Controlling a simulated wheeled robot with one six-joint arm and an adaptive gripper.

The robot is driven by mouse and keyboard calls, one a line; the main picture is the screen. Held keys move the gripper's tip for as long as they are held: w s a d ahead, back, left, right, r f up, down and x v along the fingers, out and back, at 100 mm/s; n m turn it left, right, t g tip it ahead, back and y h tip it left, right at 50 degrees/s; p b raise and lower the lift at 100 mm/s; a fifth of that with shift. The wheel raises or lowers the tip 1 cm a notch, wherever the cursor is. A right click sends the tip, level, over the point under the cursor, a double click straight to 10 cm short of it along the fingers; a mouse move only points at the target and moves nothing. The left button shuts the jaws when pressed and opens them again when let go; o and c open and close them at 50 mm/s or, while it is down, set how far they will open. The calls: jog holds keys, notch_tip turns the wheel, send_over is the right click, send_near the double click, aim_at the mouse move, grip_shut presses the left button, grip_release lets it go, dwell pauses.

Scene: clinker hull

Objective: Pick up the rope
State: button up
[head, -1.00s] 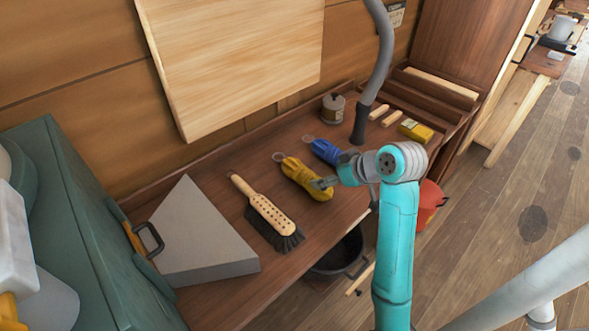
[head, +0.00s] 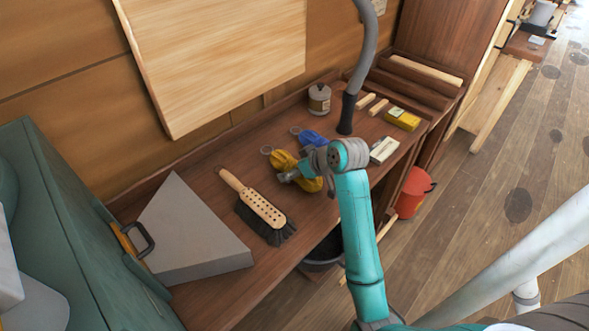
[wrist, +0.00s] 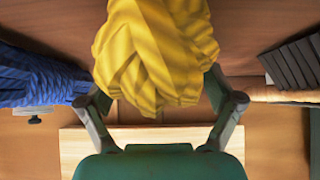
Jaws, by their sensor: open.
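A bundled yellow rope (head: 311,185) lies on the wooden bench, partly hidden by my arm in the head view. A bundled blue rope (head: 313,138) lies just behind it, also partly covered. My gripper (head: 288,177) is at the yellow bundle. In the wrist view, the yellow rope (wrist: 155,50) fills the upper middle, between the spread fingers of my gripper (wrist: 155,88). The fingers are open, one on each side of it; whether they touch it I cannot tell. The blue rope (wrist: 38,80) shows at the left edge, outside the fingers.
A brush (head: 262,208) and a grey wedge-shaped block (head: 190,235) lie left of the ropes. A red bucket (head: 413,193) stands below the bench.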

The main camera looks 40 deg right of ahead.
aim_at(294, 162)
jog(key=shift+w+f, duration=0.1)
jog(key=c, duration=1.4)
notch_tip(294, 162, up, 10)
jog(key=shift+r, duration=0.1)
